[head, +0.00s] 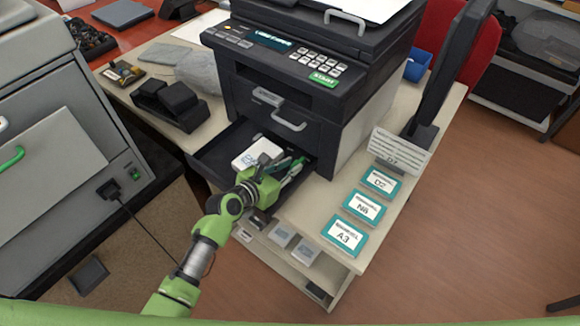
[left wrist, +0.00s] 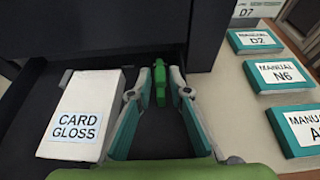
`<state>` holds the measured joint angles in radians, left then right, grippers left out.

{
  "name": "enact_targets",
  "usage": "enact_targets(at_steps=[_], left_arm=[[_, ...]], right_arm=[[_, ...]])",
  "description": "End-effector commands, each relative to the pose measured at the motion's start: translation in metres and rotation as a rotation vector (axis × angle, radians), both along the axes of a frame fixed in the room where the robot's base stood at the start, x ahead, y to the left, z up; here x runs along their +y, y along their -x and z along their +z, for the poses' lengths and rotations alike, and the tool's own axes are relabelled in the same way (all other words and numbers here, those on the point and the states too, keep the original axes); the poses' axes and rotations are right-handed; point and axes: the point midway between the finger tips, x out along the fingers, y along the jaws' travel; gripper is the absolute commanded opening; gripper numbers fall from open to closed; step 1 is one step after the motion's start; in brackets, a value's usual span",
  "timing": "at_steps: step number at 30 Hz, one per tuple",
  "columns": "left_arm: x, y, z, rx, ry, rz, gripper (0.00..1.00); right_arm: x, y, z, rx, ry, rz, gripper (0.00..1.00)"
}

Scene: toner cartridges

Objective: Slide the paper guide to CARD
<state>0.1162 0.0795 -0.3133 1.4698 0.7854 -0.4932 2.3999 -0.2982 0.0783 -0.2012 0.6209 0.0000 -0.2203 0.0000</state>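The printer's paper drawer (head: 215,158) is pulled out below the printer. A green paper guide (left wrist: 160,84) stands upright in it, near the drawer's back edge. My left gripper (head: 290,165) reaches into the drawer's right part. In the left wrist view my left gripper (left wrist: 160,76) is open, with one fingertip on each side of the guide and small gaps between. A white pack labelled CARD GLOSS (left wrist: 78,112) lies in the drawer, left of the fingers. A CARD mark for the guide cannot be made out. My right gripper is not in view.
The printer body (head: 295,90) rises behind the drawer. Manuals D2 (head: 380,182), N6 (head: 364,207) and A3 (head: 345,236) lie on the table to the right, near a D7 sign (head: 400,153). A black device (head: 172,103) stands left of the printer.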

Motion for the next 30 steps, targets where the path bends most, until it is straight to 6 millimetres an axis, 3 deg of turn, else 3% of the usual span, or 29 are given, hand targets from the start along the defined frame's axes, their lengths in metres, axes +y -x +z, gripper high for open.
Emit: enact_targets(at_steps=[10,11,13,18,25,30], left_arm=[[-0.002,-0.003,-0.001,0.000,0.000,0.000,0.18],[-0.002,-0.003,-0.002,0.000,0.000,0.000,0.15],[-0.002,-0.003,-0.002,0.000,0.000,0.000,0.00],[-0.001,-0.003,-0.002,0.001,-0.001,0.000,0.00],[0.023,-0.021,-0.003,0.001,-0.003,0.001,0.00],[0.027,-0.023,-0.002,0.001,0.000,-0.001,0.00]], right_arm=[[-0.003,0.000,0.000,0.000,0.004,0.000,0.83],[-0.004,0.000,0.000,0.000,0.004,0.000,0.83],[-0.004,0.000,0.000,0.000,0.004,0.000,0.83],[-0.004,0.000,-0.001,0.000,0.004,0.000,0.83],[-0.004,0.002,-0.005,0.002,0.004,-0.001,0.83],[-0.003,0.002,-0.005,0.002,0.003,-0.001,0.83]])
